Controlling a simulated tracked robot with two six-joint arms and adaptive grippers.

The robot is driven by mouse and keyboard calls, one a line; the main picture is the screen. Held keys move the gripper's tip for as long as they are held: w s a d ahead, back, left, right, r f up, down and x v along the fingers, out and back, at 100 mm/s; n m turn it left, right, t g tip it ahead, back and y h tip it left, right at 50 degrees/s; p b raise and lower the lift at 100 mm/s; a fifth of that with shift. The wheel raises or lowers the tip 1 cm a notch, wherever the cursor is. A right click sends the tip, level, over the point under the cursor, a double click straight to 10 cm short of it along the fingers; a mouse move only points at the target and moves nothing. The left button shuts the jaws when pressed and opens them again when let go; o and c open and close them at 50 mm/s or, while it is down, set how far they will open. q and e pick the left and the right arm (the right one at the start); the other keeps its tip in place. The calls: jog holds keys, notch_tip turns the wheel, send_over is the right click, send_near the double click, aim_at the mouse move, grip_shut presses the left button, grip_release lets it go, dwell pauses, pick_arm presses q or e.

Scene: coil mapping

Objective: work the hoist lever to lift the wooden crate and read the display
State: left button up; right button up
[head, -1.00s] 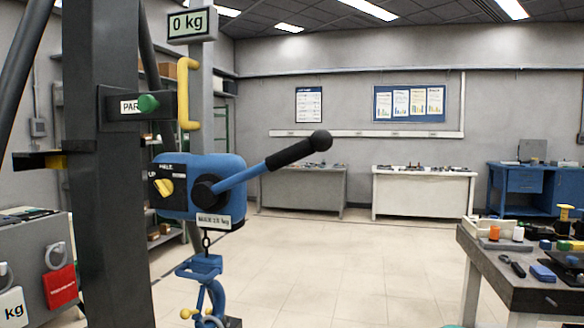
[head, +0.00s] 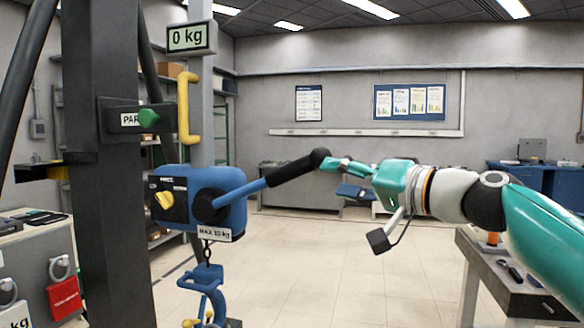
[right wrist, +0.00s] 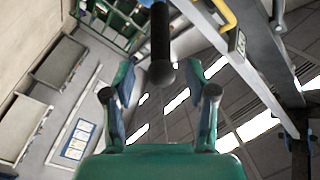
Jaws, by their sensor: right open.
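The blue hoist (head: 225,205) hangs beside a dark column. Its lever (head: 245,192) slants up to the right and ends in a black grip and round knob (head: 320,158). The display (head: 187,38) above reads 0 kg. A yellow selector (head: 164,200) sits on the hoist's front. A blue hook assembly (head: 203,283) hangs below. My right gripper (head: 338,177) is open at the knob's right. In the right wrist view the knob (right wrist: 161,73) lies between the spread fingers, near their tips; contact is unclear. No wooden crate and no left gripper are in view.
A green knob (head: 149,118) and a yellow handle (head: 188,108) are on the frame above the hoist. A workbench (head: 490,270) stands at the right, below my right arm. The floor in the middle is clear.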

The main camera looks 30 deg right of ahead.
aim_at(300, 173)
jog(key=w+p, duration=0.1)
jog(key=w, duration=0.3)
jog(key=w+a+p, duration=0.1)
jog(key=w, duration=0.2)
jog(key=w+a+p, duration=0.1)
jog(key=w, duration=0.3)
jog(key=shift+w, duration=0.3)
grip_shut()
